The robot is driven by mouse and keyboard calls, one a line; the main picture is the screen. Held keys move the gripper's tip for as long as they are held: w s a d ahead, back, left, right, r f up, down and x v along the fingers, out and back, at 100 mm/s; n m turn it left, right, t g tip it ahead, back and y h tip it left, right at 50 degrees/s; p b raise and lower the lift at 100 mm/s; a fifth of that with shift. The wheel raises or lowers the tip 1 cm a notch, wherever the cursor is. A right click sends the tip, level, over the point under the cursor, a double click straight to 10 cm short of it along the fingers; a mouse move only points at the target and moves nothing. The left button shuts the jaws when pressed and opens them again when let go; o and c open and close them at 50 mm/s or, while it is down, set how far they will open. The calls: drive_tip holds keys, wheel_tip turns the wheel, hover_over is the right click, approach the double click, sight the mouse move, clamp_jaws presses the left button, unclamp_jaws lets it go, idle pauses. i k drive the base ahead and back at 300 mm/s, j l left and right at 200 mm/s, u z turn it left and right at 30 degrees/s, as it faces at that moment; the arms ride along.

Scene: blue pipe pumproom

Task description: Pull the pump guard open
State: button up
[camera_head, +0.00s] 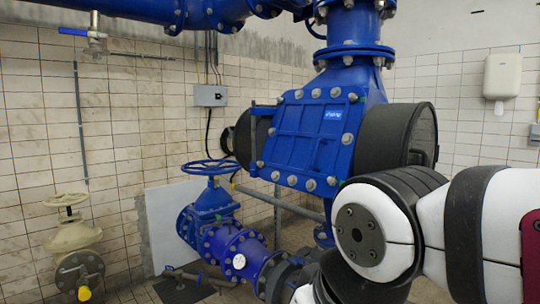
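A large blue bolted housing (308,137) stands in the middle of the head view, with a ribbed, nearly square front panel and bolts around its edge. A black cylindrical cover (398,138) projects from its right side, and a dark round part (243,140) shows at its left. I cannot tell which of these is the pump guard, and no clear gap or opened panel shows. White and black links of my arm fill the lower right, in front of the housing's lower right area. My gripper is outside the picture.
Blue pipes run overhead. A blue handwheel valve (208,205) stands below and left of the housing, joined to a blue pipe (238,255). A beige valve (72,238) is at the far left. A grey box (210,95) and white dispenser (502,76) hang on tiled walls.

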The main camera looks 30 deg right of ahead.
sight(423, 106)
drive_tip(key=z, duration=1.3)
